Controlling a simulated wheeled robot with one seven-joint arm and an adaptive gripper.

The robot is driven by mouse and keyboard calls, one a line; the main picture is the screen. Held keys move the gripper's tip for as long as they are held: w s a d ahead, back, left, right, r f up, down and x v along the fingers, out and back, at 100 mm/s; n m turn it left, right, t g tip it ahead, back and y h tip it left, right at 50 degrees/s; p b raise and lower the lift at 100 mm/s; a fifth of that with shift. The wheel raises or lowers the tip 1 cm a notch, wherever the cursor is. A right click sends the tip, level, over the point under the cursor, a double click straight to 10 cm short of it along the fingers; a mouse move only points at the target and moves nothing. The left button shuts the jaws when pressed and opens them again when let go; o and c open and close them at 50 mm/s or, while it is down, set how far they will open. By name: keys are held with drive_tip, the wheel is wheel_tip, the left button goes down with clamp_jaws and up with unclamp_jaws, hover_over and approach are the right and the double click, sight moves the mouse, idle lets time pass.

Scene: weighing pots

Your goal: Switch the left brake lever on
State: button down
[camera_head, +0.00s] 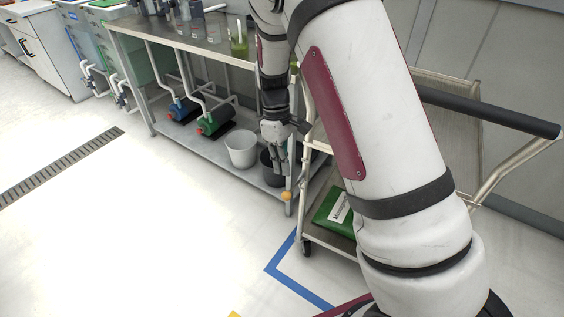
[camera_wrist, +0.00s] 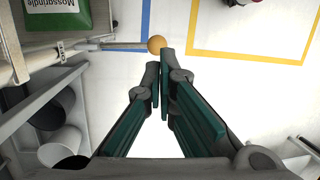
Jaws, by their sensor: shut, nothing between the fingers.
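The brake lever shows in the wrist view as a thin grey rod with an orange ball (camera_wrist: 156,44) at its end. The rod runs from the cart's frame at the left to the ball. In the head view the orange ball (camera_head: 287,196) sits by the cart's near corner. My gripper (camera_head: 281,172) points down just above the ball, its fingers shut and empty. In the wrist view my gripper's fingertips (camera_wrist: 160,66) are right beside the ball; I cannot tell if they touch it. My arm hides part of the cart in the head view.
The cart (camera_head: 325,235) holds a green bag (camera_head: 335,212) on its lower shelf. A steel table (camera_head: 190,45) stands to the left, with a white bucket (camera_head: 241,152) and a dark bucket beneath it. The floor in front is clear, with blue tape.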

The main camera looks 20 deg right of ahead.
sight(285, 193)
drive_tip(key=b+x, duration=0.1)
drive_tip(key=x, duration=0.5)
drive_tip(key=shift+f, duration=0.15)
